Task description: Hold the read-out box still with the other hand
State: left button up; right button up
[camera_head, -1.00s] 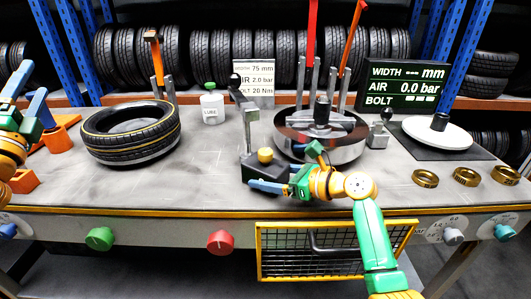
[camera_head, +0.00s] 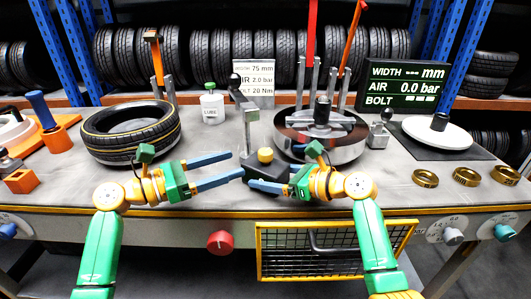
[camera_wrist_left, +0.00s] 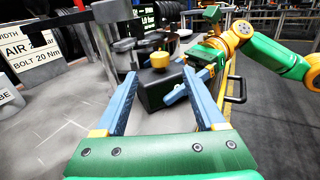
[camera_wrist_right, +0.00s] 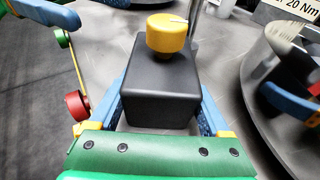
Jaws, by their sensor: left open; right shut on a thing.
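The read-out box (camera_head: 262,172), a black box with a yellow knob (camera_head: 265,155) on top, stands on the bench near its front edge. My right gripper (camera_head: 262,185) is shut on it; in the right wrist view the fingers lie along both sides of the box (camera_wrist_right: 160,88). My left gripper (camera_head: 237,166) is open and empty, just left of the box, its fingers pointing at it. In the left wrist view the box (camera_wrist_left: 160,88) is ahead between the open fingertips, with a gap left.
A tyre (camera_head: 130,135) lies at left. A steel drum (camera_head: 345,140) with clamps stands behind the box. A display (camera_head: 405,85) reads AIR 0.0 bar. A wire drawer (camera_head: 330,255) hangs below the bench edge. Gold rings (camera_head: 425,178) lie at right. The bench in front of the tyre is narrow.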

aim_at(259, 156)
pick_arm(q)
jog(key=x, duration=0.9)
jog(key=shift+w+d, duration=0.25)
jog(key=shift+d, duration=0.1)
grip_shut()
